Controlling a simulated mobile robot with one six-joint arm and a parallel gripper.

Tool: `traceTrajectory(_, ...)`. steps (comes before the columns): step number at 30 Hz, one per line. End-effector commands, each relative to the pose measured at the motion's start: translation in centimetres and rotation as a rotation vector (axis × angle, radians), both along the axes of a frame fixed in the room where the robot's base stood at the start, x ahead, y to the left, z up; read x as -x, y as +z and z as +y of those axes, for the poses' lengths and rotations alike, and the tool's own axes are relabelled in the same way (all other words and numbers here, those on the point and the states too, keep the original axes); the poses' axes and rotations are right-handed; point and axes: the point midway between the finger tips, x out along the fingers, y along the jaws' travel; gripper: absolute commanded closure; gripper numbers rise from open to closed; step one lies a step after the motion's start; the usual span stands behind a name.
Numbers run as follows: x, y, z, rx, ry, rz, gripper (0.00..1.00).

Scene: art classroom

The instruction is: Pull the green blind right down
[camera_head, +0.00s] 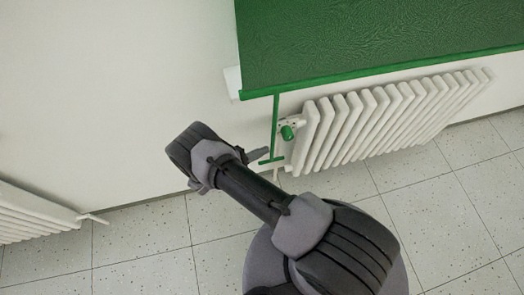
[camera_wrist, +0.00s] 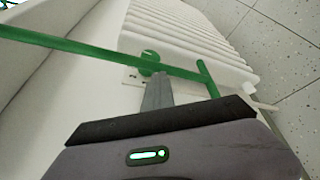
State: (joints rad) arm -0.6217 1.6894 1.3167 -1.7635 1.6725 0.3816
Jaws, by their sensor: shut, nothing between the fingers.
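The green blind (camera_head: 370,35) hangs over the window, and its bottom bar (camera_head: 380,73) lies just above the radiator. A thin green pull rod (camera_head: 275,125) hangs from the left end of the bar and ends in a short crossbar (camera_head: 271,161). My gripper (camera_head: 262,153) is at the left of the rod's lower end, near the crossbar. In the wrist view my gripper (camera_wrist: 158,90) is shut and empty, its tips at the pull rod (camera_wrist: 100,52), close to the crossbar (camera_wrist: 207,78). I cannot tell whether they touch the rod.
A white radiator (camera_head: 390,120) with a green valve knob (camera_head: 287,132) stands just right of the rod; the knob also shows in the wrist view (camera_wrist: 149,58). Another radiator (camera_head: 30,215) is at the far left. The tiled floor (camera_head: 140,245) is clear.

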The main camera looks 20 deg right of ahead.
Motion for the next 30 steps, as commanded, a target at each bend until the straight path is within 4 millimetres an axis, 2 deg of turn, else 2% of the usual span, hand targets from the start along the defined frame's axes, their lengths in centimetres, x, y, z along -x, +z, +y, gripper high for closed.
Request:
traceTrajectory(2,0.4,-0.1,-0.5,0.007,-0.012,0.006,1.0)
traceTrajectory(8,0.3,-0.1,-0.5,0.006,-0.01,0.006,0.64)
traceTrajectory(14,0.2,0.0,0.1,0.003,-0.005,0.002,0.64)
traceTrajectory(30,1.8,1.1,5.3,-0.001,0.001,0.0,0.64)
